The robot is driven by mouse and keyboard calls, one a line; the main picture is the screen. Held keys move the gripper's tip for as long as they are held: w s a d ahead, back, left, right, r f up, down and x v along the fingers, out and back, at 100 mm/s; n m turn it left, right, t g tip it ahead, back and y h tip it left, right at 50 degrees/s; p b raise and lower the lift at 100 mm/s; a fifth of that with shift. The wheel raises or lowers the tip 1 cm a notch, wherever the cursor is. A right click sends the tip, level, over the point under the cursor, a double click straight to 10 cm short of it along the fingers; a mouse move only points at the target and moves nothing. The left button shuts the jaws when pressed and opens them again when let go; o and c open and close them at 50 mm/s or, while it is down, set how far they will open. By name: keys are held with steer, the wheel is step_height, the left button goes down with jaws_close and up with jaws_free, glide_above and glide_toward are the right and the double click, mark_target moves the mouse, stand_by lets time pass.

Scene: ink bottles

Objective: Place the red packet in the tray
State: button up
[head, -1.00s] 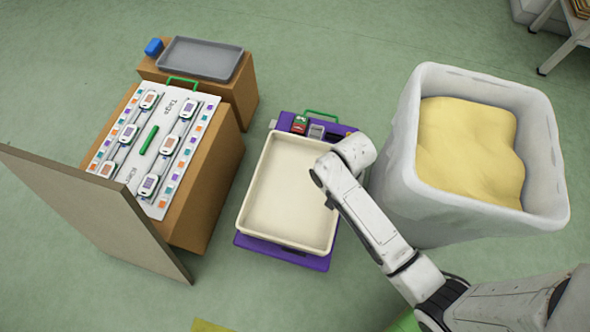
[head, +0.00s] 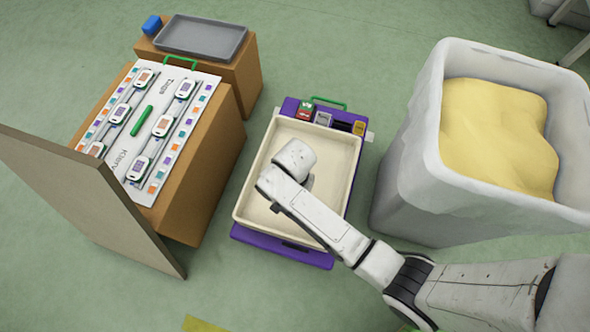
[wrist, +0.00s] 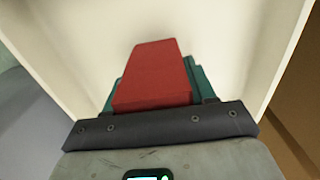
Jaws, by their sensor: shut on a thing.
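The red packet (wrist: 153,75) is in my gripper (wrist: 155,85), seen in the wrist view. Teal finger parts show on both sides of it. The packet is over the pale inside of the cream tray (wrist: 90,30). In the head view, the cream tray (head: 241,200) rests on a purple base, and the end of my arm is above its inside. My arm hides the gripper and the packet there. I cannot tell whether the packet touches the tray floor.
The purple base (head: 283,252) has small items in slots behind the tray. A white bin (head: 410,190) with yellow contents stands right. At left are a box with a labelled board (head: 118,165), an upright panel (head: 90,200) and a grey tray (head: 200,50).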

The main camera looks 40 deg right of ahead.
steer(key=shift+s+f+b, duration=0.1)
steer(key=shift+f+b, duration=0.2)
steer(key=shift+f, duration=0.9)
steer(key=shift+f, duration=0.15)
steer(key=o, duration=1.1)
steer(key=shift+d, duration=0.1)
steer(key=shift+c, duration=0.2)
step_height(320, 180, up, 12)
steer(key=p, duration=0.6)
steer(key=shift+s, duration=0.1)
